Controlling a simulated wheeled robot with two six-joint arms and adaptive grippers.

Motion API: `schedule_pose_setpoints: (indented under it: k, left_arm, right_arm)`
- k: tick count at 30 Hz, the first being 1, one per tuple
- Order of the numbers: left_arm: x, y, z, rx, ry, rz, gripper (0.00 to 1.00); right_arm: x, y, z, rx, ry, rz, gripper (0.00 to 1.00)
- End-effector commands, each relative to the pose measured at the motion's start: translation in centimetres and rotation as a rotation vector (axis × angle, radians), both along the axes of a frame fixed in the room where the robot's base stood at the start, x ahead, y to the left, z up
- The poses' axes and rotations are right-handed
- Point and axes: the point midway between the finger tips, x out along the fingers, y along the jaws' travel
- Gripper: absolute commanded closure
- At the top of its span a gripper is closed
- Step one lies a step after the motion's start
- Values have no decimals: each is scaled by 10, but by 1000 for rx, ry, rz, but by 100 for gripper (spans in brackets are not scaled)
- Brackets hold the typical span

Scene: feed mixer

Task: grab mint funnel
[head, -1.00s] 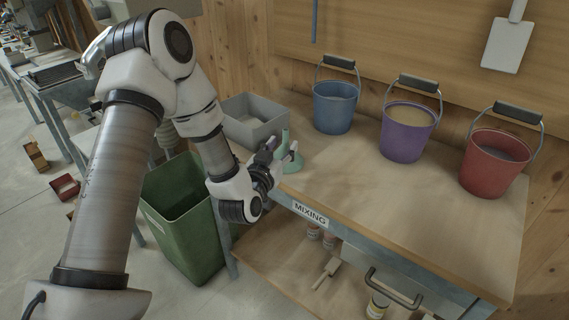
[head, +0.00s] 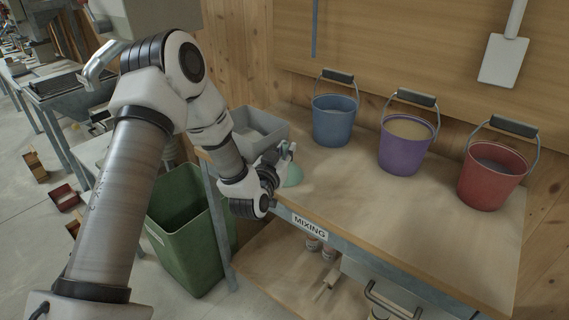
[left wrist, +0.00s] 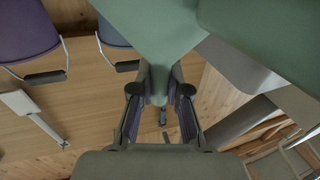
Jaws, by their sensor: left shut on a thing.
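The mint funnel (head: 293,175) stands wide end down on the left part of the mixing bench, beside the grey tray. My left gripper (head: 282,157) is at its narrow upper end and partly hides it. In the left wrist view, the funnel's green cone (left wrist: 165,25) fills the top, and its narrow spout lies between the two fingers of my left gripper (left wrist: 160,92), which is shut on it. My right gripper is in neither current view.
A grey tray (head: 262,122) is just behind the funnel. Blue (head: 334,126), purple (head: 403,155) and red (head: 490,185) buckets stand to the right on the bench (head: 400,215). A green bin (head: 190,255) stands on the floor at left. The bench middle is clear.

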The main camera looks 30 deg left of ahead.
Motion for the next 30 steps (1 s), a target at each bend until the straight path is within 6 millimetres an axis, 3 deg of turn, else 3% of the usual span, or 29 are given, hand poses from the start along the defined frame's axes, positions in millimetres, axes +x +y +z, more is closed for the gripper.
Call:
schedule_pose_setpoints:
  k: [5, 13, 30]
  left_arm:
    - [0, 0, 5, 0, 1, 0, 100]
    - [0, 0, 38, 0, -3, 0, 100]
    - [-76, -120, 48, 8, 1, -5, 100]
  right_arm:
    - [0, 0, 0, 0, 0, 0, 9]
    - [0, 0, 0, 0, 0, 0, 9]
    - [0, 0, -22, 0, 0, 0, 9]
